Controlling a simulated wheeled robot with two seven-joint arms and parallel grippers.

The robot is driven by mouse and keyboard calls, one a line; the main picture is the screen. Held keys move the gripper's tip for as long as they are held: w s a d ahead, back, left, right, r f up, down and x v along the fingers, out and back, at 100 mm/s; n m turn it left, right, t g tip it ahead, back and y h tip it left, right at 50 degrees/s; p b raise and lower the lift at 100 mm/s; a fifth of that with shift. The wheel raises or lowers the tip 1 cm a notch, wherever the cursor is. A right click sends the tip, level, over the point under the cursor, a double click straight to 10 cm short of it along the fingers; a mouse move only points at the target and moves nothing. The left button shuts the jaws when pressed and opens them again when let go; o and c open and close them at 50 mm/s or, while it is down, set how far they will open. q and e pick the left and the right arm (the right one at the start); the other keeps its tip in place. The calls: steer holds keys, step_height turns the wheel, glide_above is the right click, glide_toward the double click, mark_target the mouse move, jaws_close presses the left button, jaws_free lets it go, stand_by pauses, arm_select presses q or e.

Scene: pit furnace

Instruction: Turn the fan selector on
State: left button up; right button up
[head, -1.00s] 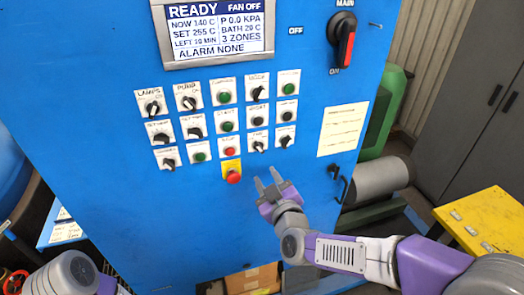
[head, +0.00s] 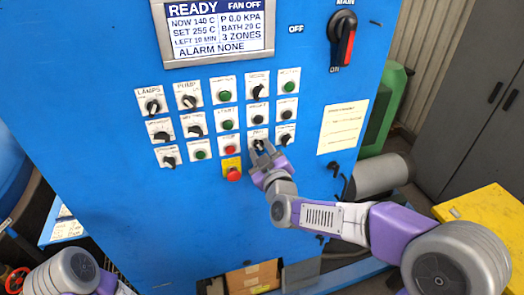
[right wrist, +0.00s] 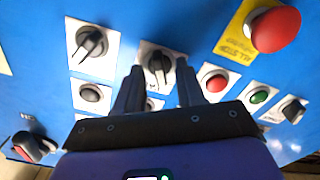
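The fan selector (head: 258,143) is a black knob on a small white plate in the lower right part of the blue panel's control grid. In the right wrist view the knob (right wrist: 159,68) shows between my fingers. My right gripper (head: 262,150) is at this knob, and its fingers partly hide it in the head view. In the right wrist view the gripper (right wrist: 160,75) is open, with one finger on each side of the knob and some space around it. The display (head: 220,27) reads FAN OFF. My left gripper is out of view; only part of that arm shows at lower left.
A red stop button (head: 233,174) on a yellow plate sits left of my right gripper. Other knobs and push buttons surround the selector closely. A main switch (head: 343,45) is at upper right. A yellow table (head: 490,222) stands to the right.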

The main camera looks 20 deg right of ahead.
jaws_close()
steer(key=shift+f+m+b, duration=0.1)
steer(key=shift+m+b, duration=1)
steer(key=shift+b, duration=0.1)
steer(key=m+b, duration=0.2)
steer(key=m, duration=0.1)
steer(key=shift+m+b, duration=0.3)
steer(key=shift+b, duration=0.1)
steer(key=m+b, duration=0.2)
steer(key=m, duration=0.2)
steer(key=shift+b, duration=0.35)
steer(key=shift+m+b, duration=0.5)
steer(key=shift+m, duration=0.6)
